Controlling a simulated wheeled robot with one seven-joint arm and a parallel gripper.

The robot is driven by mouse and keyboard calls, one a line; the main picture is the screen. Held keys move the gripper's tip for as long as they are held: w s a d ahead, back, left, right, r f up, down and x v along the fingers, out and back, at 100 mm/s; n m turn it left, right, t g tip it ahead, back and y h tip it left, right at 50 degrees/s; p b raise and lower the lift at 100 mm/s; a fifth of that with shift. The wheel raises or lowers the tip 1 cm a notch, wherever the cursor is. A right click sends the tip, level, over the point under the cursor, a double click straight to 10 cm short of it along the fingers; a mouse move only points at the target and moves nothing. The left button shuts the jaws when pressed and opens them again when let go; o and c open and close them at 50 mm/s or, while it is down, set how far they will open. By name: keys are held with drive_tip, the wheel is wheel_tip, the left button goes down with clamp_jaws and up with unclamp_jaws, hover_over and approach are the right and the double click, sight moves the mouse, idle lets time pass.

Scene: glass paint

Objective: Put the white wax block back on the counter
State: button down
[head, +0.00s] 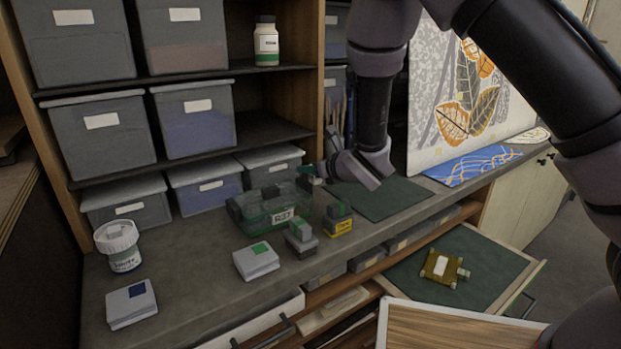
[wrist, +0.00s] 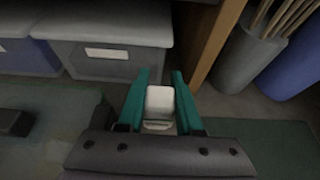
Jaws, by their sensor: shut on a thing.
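My gripper (wrist: 157,95) has teal fingers, shut on a small white block (wrist: 160,101), which looks like the white wax block. In the head view my gripper (head: 316,171) is above the back of the counter (head: 205,270), beside the green transparent box labelled R27 (head: 262,208). The block cannot be made out in the head view. In the wrist view the block sits between the fingertips, in front of a lidded grey bin; its height above the counter is hard to tell.
A dark green mat (head: 380,198) lies right of the gripper. An open drawer (head: 490,265) juts out at right.

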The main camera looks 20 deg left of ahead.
sight(311, 177)
drive_tip(key=shift+w+f, duration=0.2)
drive_tip(key=shift+f, duration=1.4)
drive_tip(key=c, duration=0.6)
unclamp_jaws()
drive_tip(key=shift+f, duration=0.15)
drive_tip(key=shift+s+d+r, duration=0.1)
drive_tip(key=shift+d+r, duration=0.05)
drive_tip(key=shift+r, duration=0.1)
drive_tip(key=v, duration=1.1)
drive_tip(key=shift+s+d+r, duration=0.15)
drive_tip(key=shift+d, duration=0.1)
